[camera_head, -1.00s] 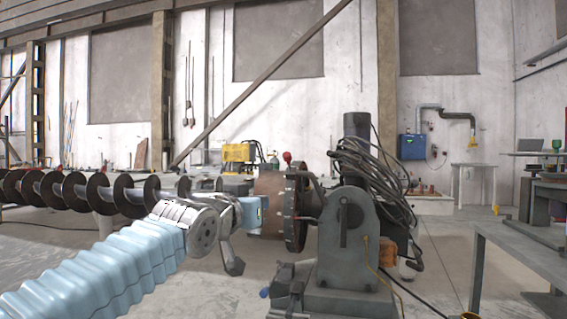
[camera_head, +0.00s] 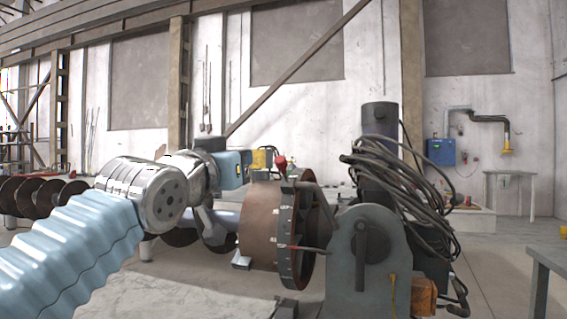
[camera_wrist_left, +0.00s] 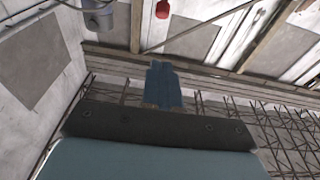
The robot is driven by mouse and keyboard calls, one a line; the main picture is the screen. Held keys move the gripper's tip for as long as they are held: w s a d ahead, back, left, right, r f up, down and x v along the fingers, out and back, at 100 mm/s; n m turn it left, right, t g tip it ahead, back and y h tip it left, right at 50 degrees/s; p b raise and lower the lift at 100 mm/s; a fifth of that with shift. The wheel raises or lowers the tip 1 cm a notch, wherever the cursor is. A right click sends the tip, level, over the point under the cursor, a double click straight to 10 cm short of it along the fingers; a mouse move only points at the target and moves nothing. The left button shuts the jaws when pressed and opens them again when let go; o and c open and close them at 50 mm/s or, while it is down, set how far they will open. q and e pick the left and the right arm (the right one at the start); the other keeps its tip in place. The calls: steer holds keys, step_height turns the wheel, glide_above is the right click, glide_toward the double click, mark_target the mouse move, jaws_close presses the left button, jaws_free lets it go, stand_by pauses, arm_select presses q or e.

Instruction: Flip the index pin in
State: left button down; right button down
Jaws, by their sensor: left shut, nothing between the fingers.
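A red knob (camera_head: 281,162) stands on a short stem at the top of the dark notched index plate (camera_head: 287,235). It looks like the index pin's handle. It also shows in the left wrist view at the top edge (camera_wrist_left: 162,9). My left gripper (camera_head: 246,163) has a blue body and is raised just left of the knob, apart from it. Its blue fingers (camera_wrist_left: 161,72) are shut and empty in the left wrist view. A thin red-tipped bar (camera_head: 305,249) shows low on the plate. My right gripper is out of view.
The brown drum (camera_head: 260,222) is left of the plate, and the grey headstock (camera_head: 367,265) is right of it. Black cables (camera_head: 392,180) hang over the dark column (camera_head: 380,125). The auger (camera_head: 40,195) lies at left. A bench (camera_head: 548,258) stands at right.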

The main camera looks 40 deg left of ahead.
mark_target(279, 159)
arm_select(q)
steer(key=shift+w+a, duration=0.1)
steer(key=shift+w, duration=0.25)
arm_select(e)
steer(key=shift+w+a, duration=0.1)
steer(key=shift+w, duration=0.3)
